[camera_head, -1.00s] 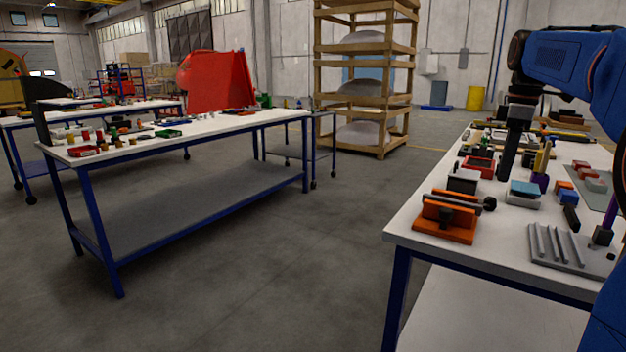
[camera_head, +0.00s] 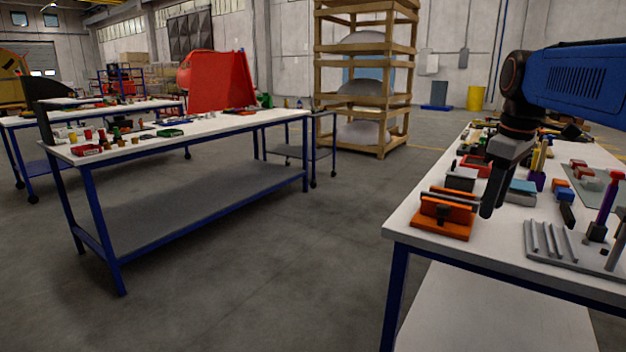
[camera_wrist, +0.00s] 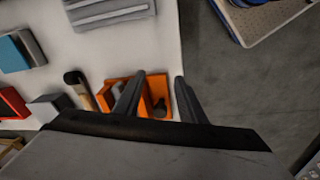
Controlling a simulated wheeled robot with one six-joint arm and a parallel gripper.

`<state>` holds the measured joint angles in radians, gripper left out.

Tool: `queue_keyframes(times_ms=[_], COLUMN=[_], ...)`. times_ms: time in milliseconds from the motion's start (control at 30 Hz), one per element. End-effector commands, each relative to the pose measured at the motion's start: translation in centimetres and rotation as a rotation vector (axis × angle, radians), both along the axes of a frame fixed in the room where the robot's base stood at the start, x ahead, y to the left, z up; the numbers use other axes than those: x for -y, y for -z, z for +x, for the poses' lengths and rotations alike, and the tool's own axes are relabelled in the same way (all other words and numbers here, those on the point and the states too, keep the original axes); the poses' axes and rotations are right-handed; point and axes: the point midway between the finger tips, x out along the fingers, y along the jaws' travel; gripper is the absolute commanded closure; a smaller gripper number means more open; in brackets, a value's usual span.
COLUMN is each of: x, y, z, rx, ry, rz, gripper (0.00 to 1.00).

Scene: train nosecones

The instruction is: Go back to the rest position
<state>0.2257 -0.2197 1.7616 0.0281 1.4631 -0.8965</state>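My gripper (camera_head: 488,210) hangs from my blue arm over the near left part of the right-hand workbench (camera_head: 402,226). In the wrist view my gripper (camera_wrist: 160,78) shows two dark fingers standing apart, with nothing held between them. An orange fixture (camera_head: 441,222) with a dark bar across it sits on the bench beside and below the fingers in the head view. In the wrist view the orange fixture (camera_wrist: 121,87) lies behind the fingers, which partly hide it.
A grey grooved block (camera_head: 550,243) and a purple-handled tool (camera_head: 607,203) stand at the bench's right front. A blue-topped block (camera_head: 522,190) lies close to the gripper. A wide floor aisle separates this bench from the left bench (camera_head: 215,128). A wooden rack (camera_head: 400,100) stands behind.

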Motion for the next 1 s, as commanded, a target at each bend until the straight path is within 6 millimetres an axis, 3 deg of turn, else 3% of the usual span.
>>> queue_keyframes(times_ms=[33, 300, 700, 833, 1000], x=[-1.0, -4.7, -8.3, -8.9, -9.2], y=[0.8, 6.4, 16.8, 19.6, 21.5], z=[-1.5, -8.2, -17.6, -19.6, -20.9], rx=[0.015, 0.1, 0.222, 0.247, 0.264], ry=[0.031, 0.236, 0.524, 0.591, 0.636], rz=[0.002, 0.033, 0.127, 0.159, 0.183], gripper=[0.63, 0.63, 0.63, 0.63, 0.63])
